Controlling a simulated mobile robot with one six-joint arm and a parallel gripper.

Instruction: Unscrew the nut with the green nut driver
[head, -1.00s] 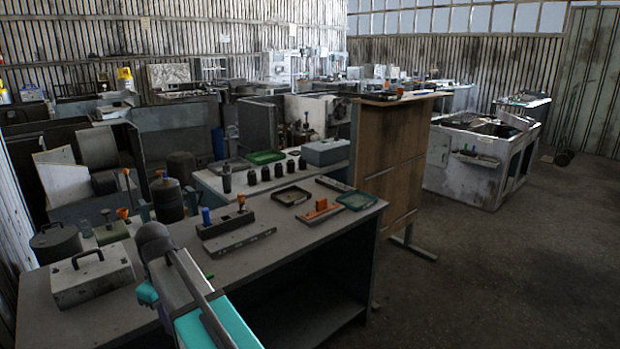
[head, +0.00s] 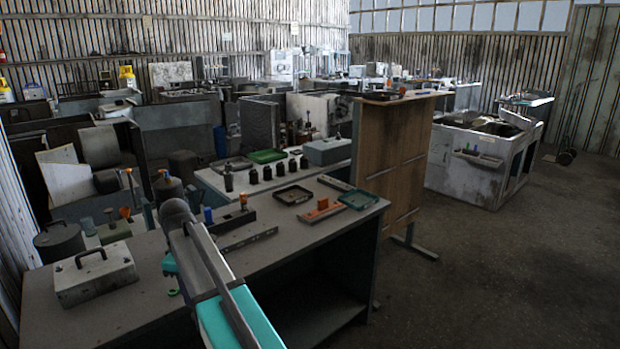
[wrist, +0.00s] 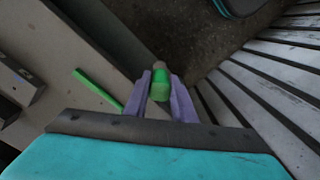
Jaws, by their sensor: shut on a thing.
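My gripper (wrist: 165,98) is in the wrist view, with its two purple-grey fingers shut on the green nut driver (wrist: 159,90). The driver's green handle shows between the fingers, with a grey-brown end beyond it. In the head view my arm reaches over the bench (head: 110,318), and the gripper and held driver are hidden or too small to make out. A blue-handled driver (head: 208,214) and an orange-handled one (head: 243,200) stand in a dark rack (head: 236,218), partly behind my arm. I cannot make out the nut.
A grey case with a handle (head: 95,277) lies on the bench's left. Trays (head: 292,195) and an orange-topped block (head: 322,212) lie to the right. A long green strip (wrist: 97,90) shows left of the fingers. Open floor (head: 470,270) lies right of the bench.

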